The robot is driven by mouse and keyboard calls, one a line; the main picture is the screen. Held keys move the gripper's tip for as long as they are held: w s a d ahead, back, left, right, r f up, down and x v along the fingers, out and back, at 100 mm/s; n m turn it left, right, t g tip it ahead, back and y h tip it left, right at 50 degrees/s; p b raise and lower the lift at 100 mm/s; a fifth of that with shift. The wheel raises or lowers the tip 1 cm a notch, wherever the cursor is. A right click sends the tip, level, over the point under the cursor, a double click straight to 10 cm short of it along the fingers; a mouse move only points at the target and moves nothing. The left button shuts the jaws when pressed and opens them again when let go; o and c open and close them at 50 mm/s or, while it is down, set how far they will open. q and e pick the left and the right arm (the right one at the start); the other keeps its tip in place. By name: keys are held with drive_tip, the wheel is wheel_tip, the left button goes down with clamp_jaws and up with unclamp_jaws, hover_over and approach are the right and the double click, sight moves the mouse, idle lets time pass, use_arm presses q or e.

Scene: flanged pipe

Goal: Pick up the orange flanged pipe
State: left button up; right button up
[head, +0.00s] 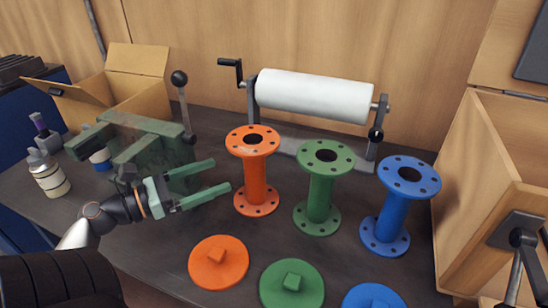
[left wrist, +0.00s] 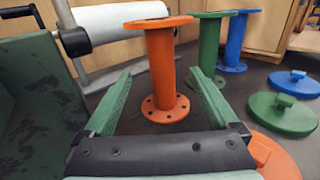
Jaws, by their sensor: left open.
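The orange flanged pipe (head: 255,178) stands upright on the dark table, with a drilled flange at top and bottom. My left gripper (head: 222,178) is open just left of it in the head view, its two green fingers pointing at the pipe. In the left wrist view the orange pipe (left wrist: 161,65) stands ahead, between the lines of the two fingers (left wrist: 160,90). The gap between the fingers is empty, and the pipe's lower flange lies just beyond and between the tips. My right gripper is not in view.
A green flanged pipe (head: 319,190) and a blue one (head: 396,205) stand to the right. Orange (head: 218,264), green (head: 291,288) and blue (head: 371,297) discs lie in front. A white roller (head: 314,95) stands behind, a green vise-like block (head: 150,145) left, a wooden box (head: 480,190) right.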

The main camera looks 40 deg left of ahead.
sight(255, 173)
use_arm(q)
drive_tip(key=x, duration=1.3)
drive_tip(key=shift+f, duration=0.25)
drive_tip(key=shift+d, duration=0.1)
clamp_jaws()
idle(0.4)
drive_tip(key=shift+r, duration=0.1)
